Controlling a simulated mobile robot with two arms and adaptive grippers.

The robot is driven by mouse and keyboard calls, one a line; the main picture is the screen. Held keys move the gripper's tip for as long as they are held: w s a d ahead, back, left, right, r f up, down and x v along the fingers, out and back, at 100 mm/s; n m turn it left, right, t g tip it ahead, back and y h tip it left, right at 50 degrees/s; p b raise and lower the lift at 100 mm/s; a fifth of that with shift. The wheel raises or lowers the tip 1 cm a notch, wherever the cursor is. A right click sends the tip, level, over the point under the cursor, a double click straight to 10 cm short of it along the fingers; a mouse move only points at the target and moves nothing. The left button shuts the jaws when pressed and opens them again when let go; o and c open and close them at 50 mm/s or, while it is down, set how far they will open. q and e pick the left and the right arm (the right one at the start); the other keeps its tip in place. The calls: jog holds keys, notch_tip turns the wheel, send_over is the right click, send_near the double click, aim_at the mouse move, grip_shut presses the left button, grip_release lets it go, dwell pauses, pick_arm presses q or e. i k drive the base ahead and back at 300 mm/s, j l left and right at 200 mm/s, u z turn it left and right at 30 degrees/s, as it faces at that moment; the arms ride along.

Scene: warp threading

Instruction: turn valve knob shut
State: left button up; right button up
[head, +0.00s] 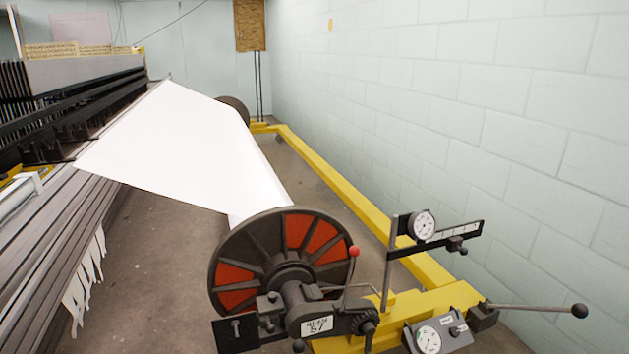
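Neither of my grippers shows in the head view. At the lower right, a grey box (450,318) on the yellow frame carries a round white gauge (428,339) with a small dark knob (459,330) beside it. Another small dark knob (456,244) sits on a black bar above, to the right of an upper gauge (423,225). I cannot tell which of these is the valve knob, nor whether either is open or shut. The labels by the knobs are too small to read.
A large black and red beam wheel (280,262) with white cloth (190,140) stands left of the gauges. A lever with a red ball (354,252) and a long lever with a dark ball (579,310) stick out nearby. A block wall (480,110) bounds the right side.

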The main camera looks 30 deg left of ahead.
aim_at(454, 332)
jog(key=i+j+z, duration=0.1)
jog(key=i+z, duration=0.2)
jog(key=i, duration=0.25)
jog(key=i+j+z, duration=0.3)
jog(key=i, duration=0.25)
jog(key=l, duration=0.1)
